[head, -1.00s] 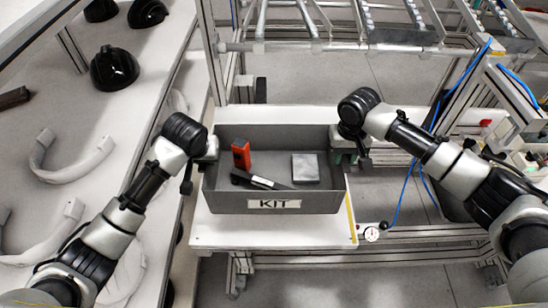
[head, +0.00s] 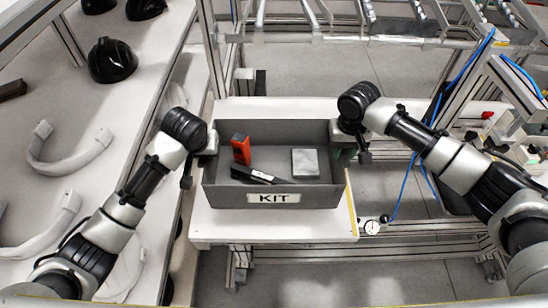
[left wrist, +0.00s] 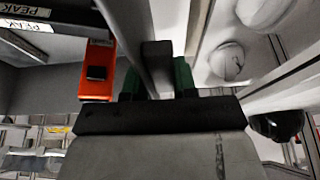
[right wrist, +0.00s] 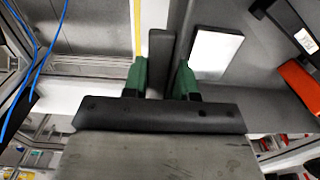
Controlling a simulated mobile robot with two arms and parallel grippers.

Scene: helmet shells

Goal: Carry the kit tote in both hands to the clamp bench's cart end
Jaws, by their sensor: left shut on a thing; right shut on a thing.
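The kit tote (head: 222,198) is a grey open box with a KIT label on its near wall, over a white bench top (head: 215,225) in the head view. Whether it rests there or hangs just above is unclear. My left gripper (head: 207,146) is shut on its left wall, also in the left wrist view (left wrist: 157,80). My right gripper (head: 340,137) is shut on its right wall, also in the right wrist view (right wrist: 161,78). Inside lie an orange block (head: 241,150), a black tool (head: 255,175) and a pale grey flat block (head: 305,163).
A long white table (head: 60,200) at left holds black helmet shells (head: 112,61) and white curved parts (head: 72,162). A metal roller rack (head: 330,40) stands behind. A round gauge (head: 372,227) and blue hoses (head: 400,192) are at right.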

